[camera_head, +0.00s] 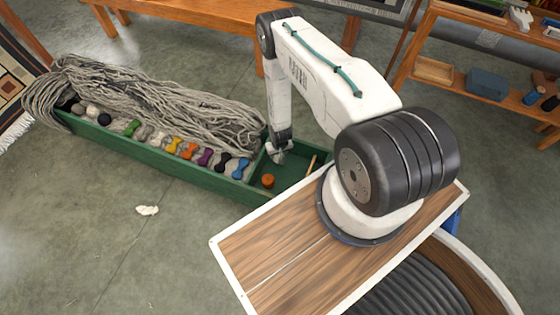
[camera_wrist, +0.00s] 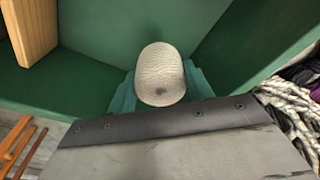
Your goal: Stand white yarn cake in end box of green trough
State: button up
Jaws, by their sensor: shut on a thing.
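The white yarn cake (camera_wrist: 161,70) shows in the wrist view as a pale cylinder with a small dark hole in its near end. My gripper (camera_wrist: 160,88) is shut on it, with a teal finger on each side. The green trough (camera_head: 170,168) runs along the floor in the head view. My gripper (camera_head: 278,153) is over the end box (camera_head: 292,173) at its right end. Green walls surround the cake in the wrist view. The cake cannot be made out in the head view. I cannot tell whether it touches the box floor.
An orange cylinder (camera_head: 268,181) and a wooden strip (camera_head: 311,166) are in or at the end box. Grey yarn (camera_head: 150,95) and several coloured skeins (camera_head: 188,151) fill the rest of the trough. A white scrap (camera_head: 147,210) lies on the open floor.

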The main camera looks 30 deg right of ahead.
jog(key=shift+f, duration=2.15)
jog(key=o, duration=1)
jog(key=shift+f, duration=0.15)
